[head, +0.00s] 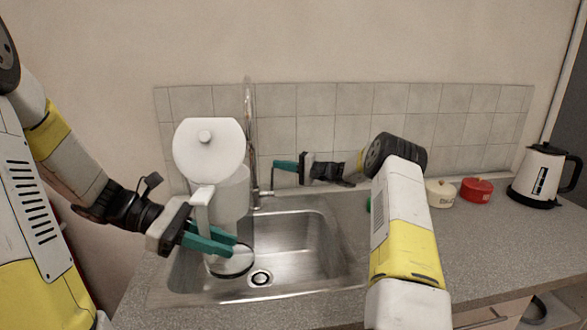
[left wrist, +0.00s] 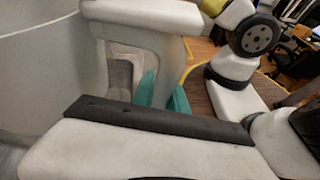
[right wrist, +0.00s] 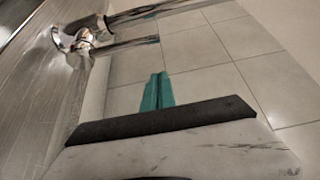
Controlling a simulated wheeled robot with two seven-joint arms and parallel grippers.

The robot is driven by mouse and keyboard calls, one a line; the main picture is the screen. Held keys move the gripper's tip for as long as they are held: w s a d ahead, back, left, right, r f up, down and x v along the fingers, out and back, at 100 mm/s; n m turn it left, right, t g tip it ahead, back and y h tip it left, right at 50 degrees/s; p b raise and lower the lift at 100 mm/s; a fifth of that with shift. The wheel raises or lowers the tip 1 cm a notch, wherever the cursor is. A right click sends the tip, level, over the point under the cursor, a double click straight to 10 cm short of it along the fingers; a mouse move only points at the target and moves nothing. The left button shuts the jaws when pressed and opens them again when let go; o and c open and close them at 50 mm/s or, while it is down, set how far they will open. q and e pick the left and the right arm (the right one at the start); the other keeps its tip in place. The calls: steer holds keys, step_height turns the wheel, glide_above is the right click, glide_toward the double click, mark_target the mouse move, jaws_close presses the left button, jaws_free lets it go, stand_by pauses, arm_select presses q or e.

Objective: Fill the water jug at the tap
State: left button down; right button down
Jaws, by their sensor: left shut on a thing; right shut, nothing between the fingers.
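The water jug (head: 232,190) is pale, with a white round top bearing a small knob and a white handle. It is held above the left part of the sink (head: 310,245), in front of the chrome tap (head: 250,125). My left gripper (head: 238,246) is shut on the jug's handle; the handle and jug side fill much of the left wrist view (left wrist: 130,20). The jug hides part of the tap's surroundings, and its inside does not show. My right gripper (head: 276,165) is shut and empty, just right of the tap, which also shows in the right wrist view (right wrist: 85,38).
A black and white kettle (head: 540,175), a red pot (head: 477,190) and a cream pot (head: 441,193) stand on the counter at the right. A drain (head: 260,277) lies in the sink floor. The tiled wall (head: 400,110) stands close behind the tap. The counter's front right is clear.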

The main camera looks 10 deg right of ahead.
steer(key=shift+s+a, duration=0.2)
steer(key=shift+s, duration=0.8)
steer(key=shift+s+a, duration=0.15)
steer(key=shift+s, duration=0.85)
steer(key=shift+s+n, duration=0.4)
steer(key=shift+s, duration=0.05)
steer(key=shift+s+f+n+t+y, duration=0.2)
steer(key=shift+s+n+y, duration=0.4)
steer(key=shift+s+n, duration=0.4)
steer(key=shift+s+f+n+t+y, duration=0.1)
steer(key=shift+s+f+n+y, duration=0.15)
steer(key=shift+s+n+y, duration=0.55)
steer(key=shift+s, duration=0.25)
